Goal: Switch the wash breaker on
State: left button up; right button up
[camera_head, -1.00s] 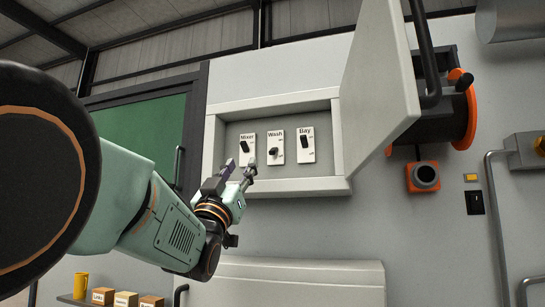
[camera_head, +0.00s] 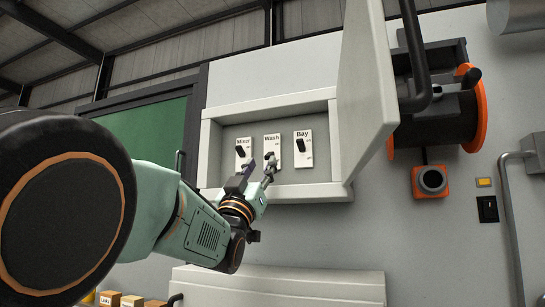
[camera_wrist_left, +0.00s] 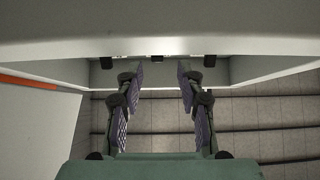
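The wash breaker (camera_head: 272,141) is a white plate labelled "Wash" with a dark lever, in the middle of the row in an open wall box. Its lever sat lower than its neighbours' a second ago and is now partly hidden by a finger. My left gripper (camera_head: 260,169) is open in front of the box, just below the wash breaker. In the left wrist view the left gripper (camera_wrist_left: 156,75) has its fingers wide apart, with a small dark lever (camera_wrist_left: 155,58) beyond and between the tips. Contact cannot be told. My right gripper is not in view.
The Mixer breaker (camera_head: 243,146) is left of Wash and the Bay breaker (camera_head: 303,150) right. The box door (camera_head: 366,90) stands open on the right. The box (camera_head: 325,190) has a raised rim. An orange reel (camera_head: 480,115) hangs further right.

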aim_at(267, 158)
pick_arm(q)
jog(key=p+x, duration=0.1)
jog(key=x, duration=0.2)
jog(key=shift+w+d+r+p, duration=0.1)
jog(key=shift+w+r+p, duration=0.1)
jog(key=shift+p, duration=0.15)
jog(key=shift+w+d+r, duration=0.15)
jog(key=shift+d+r, duration=0.15)
jog(key=shift+d, duration=0.05)
jog(key=shift+a, duration=0.35)
jog(key=shift+w+d+f, duration=0.1)
jog(key=shift+d, duration=0.25)
jog(key=c, duration=0.6)
jog(key=shift+a, duration=0.2)
grip_shut()
